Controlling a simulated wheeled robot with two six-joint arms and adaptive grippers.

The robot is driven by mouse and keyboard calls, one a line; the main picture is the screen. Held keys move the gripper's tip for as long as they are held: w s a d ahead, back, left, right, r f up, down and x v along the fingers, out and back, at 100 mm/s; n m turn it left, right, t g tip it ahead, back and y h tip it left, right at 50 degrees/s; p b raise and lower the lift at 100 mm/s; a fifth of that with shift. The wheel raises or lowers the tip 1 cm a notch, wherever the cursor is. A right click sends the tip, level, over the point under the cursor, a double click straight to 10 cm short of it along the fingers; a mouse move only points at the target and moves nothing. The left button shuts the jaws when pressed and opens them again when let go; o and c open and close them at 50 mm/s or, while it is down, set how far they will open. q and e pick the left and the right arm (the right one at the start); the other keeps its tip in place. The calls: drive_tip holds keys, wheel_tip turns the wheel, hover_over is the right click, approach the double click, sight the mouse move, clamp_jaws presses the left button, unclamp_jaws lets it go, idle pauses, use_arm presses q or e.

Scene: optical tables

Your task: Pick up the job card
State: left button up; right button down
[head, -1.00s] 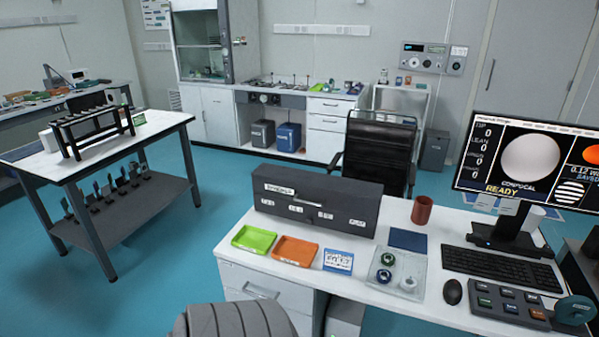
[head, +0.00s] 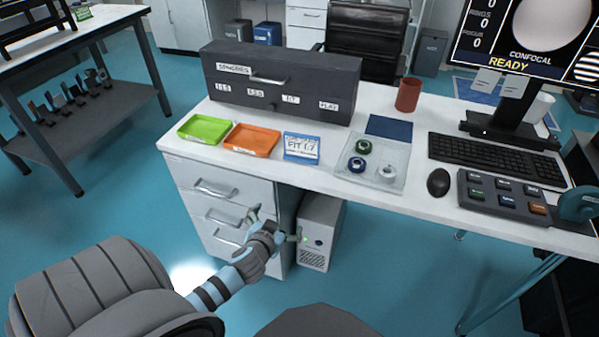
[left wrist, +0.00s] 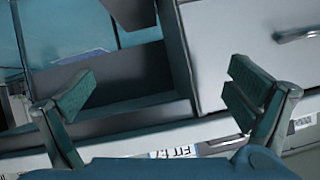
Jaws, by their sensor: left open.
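The job card (head: 301,147), a small blue and white card with handwriting reading "FIT 1:7", stands near the front edge of the white desk, right of the orange tray. In the left wrist view a lettered strip of what looks like the card (left wrist: 172,153) shows at the bottom, partly hidden by my gripper. My left gripper (head: 277,223) is open and empty, in front of the desk drawers and lower than the desk top, apart from the card. Its two fingers (left wrist: 160,92) stand wide apart in the left wrist view. My right gripper is not in view.
A green tray (head: 204,130) and an orange tray (head: 251,140) lie left of the card. A dark box with labels (head: 282,84) stands behind. A clear tray with rings (head: 385,152) lies to the right. The desk's front edge and drawers (head: 222,190) are beside my gripper.

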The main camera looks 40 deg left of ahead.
use_arm(q)
wheel_tip(320, 180, up, 5)
drive_tip(key=w+n+t+y+b, duration=0.1)
drive_tip(key=w+t+b, duration=0.2)
drive_tip(key=n+t+y+b, duration=0.1)
drive_tip(key=n+t+b, duration=0.1)
drive_tip(key=b, duration=0.1)
approach(302, 145)
drive_tip(key=b+x, duration=0.2)
drive_tip(key=x, duration=0.8)
drive_tip(key=shift+w+a+f, duration=0.15)
drive_tip(key=shift+f, duration=0.05)
drive_tip(key=shift+r, duration=0.1)
drive_tip(key=shift+c, duration=1)
drive_tip(key=c, duration=0.9)
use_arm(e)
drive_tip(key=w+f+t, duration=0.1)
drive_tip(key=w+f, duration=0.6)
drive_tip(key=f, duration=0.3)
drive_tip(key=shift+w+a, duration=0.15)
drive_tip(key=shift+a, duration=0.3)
